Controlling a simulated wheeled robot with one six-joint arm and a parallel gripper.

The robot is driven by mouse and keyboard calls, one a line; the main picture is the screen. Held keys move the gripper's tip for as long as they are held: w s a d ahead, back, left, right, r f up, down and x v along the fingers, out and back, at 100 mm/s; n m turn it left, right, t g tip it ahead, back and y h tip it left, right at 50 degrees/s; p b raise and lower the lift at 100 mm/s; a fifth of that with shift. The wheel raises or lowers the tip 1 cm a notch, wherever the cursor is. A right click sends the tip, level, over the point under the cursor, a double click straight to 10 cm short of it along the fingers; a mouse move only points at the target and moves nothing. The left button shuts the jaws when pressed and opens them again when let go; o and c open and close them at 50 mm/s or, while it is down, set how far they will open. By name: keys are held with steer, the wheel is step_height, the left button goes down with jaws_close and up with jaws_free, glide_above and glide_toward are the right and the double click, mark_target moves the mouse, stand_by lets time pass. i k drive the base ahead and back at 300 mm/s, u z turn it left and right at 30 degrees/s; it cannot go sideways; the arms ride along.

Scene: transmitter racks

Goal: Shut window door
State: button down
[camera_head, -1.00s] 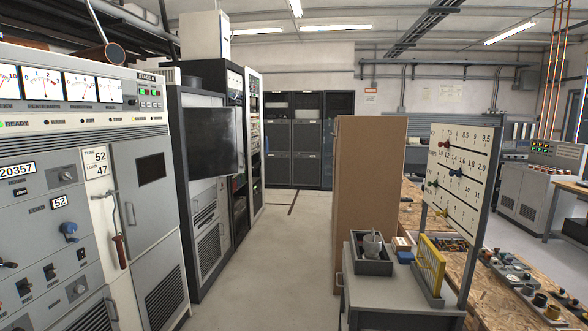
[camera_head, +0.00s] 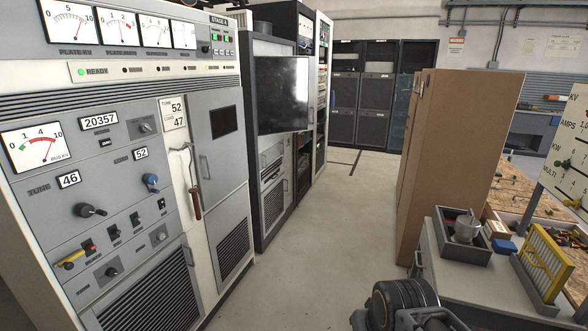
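A dark, glossy window door (camera_head: 283,95) stands out from the front of the dark rack cabinet, at the upper middle of the view. It looks swung open, with its face toward me and the shelves and panels of the rack partly hidden behind it. A grey door with a small dark window (camera_head: 223,121) is on the nearer transmitter cabinet and looks flush with its front. My gripper's fingers are not in view. Only a dark, rounded part of my arm shows at the bottom right, well apart from both doors.
The transmitter cabinet (camera_head: 110,150) fills the left, with a red-handled hook (camera_head: 195,205) hanging on it. A tall brown cabinet (camera_head: 455,150) and a grey cart (camera_head: 480,285) stand at the right. Clear floor (camera_head: 330,220) runs between them to far racks (camera_head: 375,95).

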mark_target(285, 86)
steer(key=i, duration=4.15)
